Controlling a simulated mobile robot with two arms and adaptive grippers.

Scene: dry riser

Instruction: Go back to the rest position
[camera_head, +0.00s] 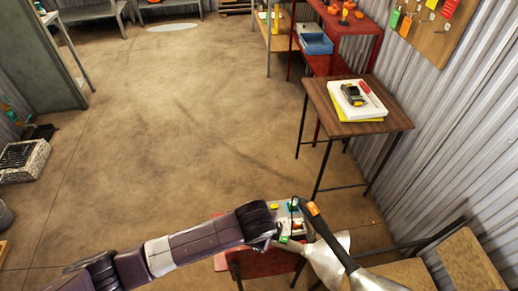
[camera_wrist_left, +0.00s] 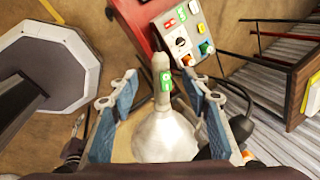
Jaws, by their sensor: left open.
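My left gripper (camera_head: 283,240) reaches in from the left at the lower middle of the head view. In the left wrist view its two blue-grey fingers (camera_wrist_left: 163,92) are spread apart. A pale, cone-shaped piece (camera_wrist_left: 163,135) with a narrow neck and a green mark shows between and below the fingers; I cannot tell whether they touch it. A grey control box (camera_wrist_left: 187,35) with coloured buttons lies just beyond the fingertips; it also shows in the head view (camera_head: 286,212), partly hidden by the gripper. My right gripper does not show.
A red stand (camera_head: 258,265) is below my left gripper. A wooden side table (camera_head: 395,117) with a yellow-and-black device (camera_head: 353,95) stands at right, before a red shelf (camera_head: 345,27). Wooden seats (camera_head: 467,260) are at lower right. The middle floor (camera_head: 180,125) is clear.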

